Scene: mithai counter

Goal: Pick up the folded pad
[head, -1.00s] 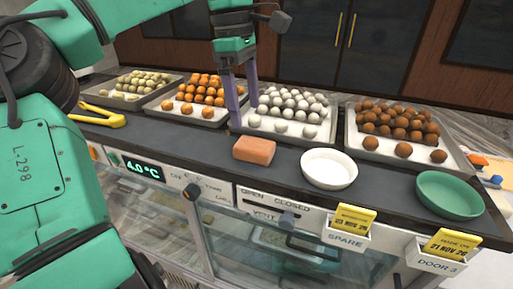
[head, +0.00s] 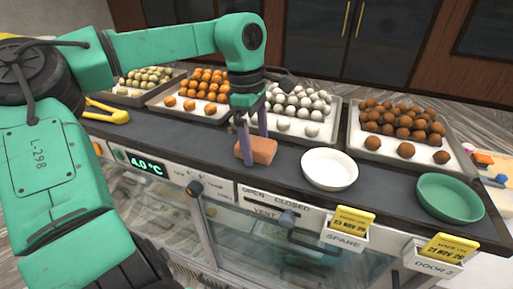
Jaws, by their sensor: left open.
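The folded pad (head: 264,151) is a small orange-brown block lying on the dark counter top, left of the white bowl. My left gripper (head: 252,158) is open and pointing down at the pad. One finger is in front of the pad's left end and the other is behind or at its far side. The picture does not show whether the fingers touch it. My right gripper is not in view.
A white bowl (head: 329,168) and a green bowl (head: 450,197) stand right of the pad. Behind are trays of sweets, with white balls (head: 298,102) and brown balls (head: 402,125). Yellow tongs (head: 106,112) lie at left. The counter's front edge is close to the pad.

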